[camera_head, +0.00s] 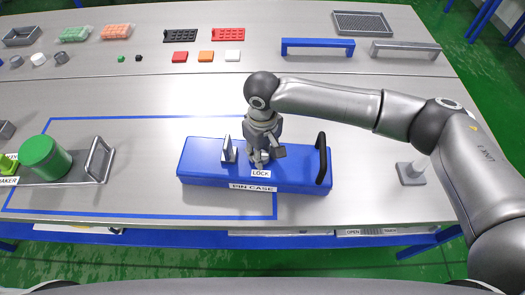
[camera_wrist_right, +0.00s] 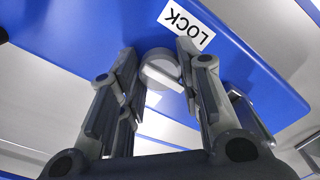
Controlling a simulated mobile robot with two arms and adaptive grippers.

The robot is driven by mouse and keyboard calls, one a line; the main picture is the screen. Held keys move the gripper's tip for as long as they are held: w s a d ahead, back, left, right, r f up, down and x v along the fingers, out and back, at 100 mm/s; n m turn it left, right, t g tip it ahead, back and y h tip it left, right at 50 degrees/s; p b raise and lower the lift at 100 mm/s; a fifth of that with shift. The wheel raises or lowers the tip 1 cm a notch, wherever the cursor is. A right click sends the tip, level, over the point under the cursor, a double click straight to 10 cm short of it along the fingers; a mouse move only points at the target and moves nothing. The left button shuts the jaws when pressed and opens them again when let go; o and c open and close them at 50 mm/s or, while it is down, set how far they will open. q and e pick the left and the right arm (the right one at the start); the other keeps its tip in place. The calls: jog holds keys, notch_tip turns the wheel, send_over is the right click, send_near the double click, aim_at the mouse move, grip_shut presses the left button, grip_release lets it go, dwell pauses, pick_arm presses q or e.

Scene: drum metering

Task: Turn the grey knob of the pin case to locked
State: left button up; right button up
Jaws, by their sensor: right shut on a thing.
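The blue pin case (camera_head: 205,170) lies on the table at the front middle, with a "PIN CASE" label on its front and a "LOCK" label (camera_head: 261,174) on top. The round grey knob (camera_wrist_right: 160,70) with a raised bar shows in the right wrist view, beside the "LOCK" label (camera_wrist_right: 186,25). My right gripper (camera_head: 260,157) points down onto the case top. Its two fingers (camera_wrist_right: 158,75) are on either side of the knob and shut on it. In the head view the fingers mostly hide the knob. My left gripper is not in view.
A grey upright piece (camera_head: 229,150) stands on the case left of my gripper, and a black handle (camera_head: 322,158) at its right end. A green drum (camera_head: 45,158) is at the left. Blue tape (camera_head: 150,118) marks the table. Bare table lies behind the case.

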jog(key=shift+r+n+p, duration=0.1)
jog(key=shift+n+p, duration=0.4)
jog(key=n+p, duration=0.2)
jog(key=n, duration=0.1)
jog(key=n+p, duration=0.2)
jog(key=n, duration=0.1)
jog(key=shift+n, duration=0.3)
jog(key=n+p, duration=0.1)
jog(key=n, duration=0.3)
jog(key=shift+n, duration=0.3)
pick_arm(q)
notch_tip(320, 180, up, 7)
jog(key=p, duration=0.1)
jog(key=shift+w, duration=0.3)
pick_arm(e)
jog(key=n, duration=0.5)
jog(key=shift+n, duration=0.3)
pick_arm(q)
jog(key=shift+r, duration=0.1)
pick_arm(e)
jog(key=o, duration=1)
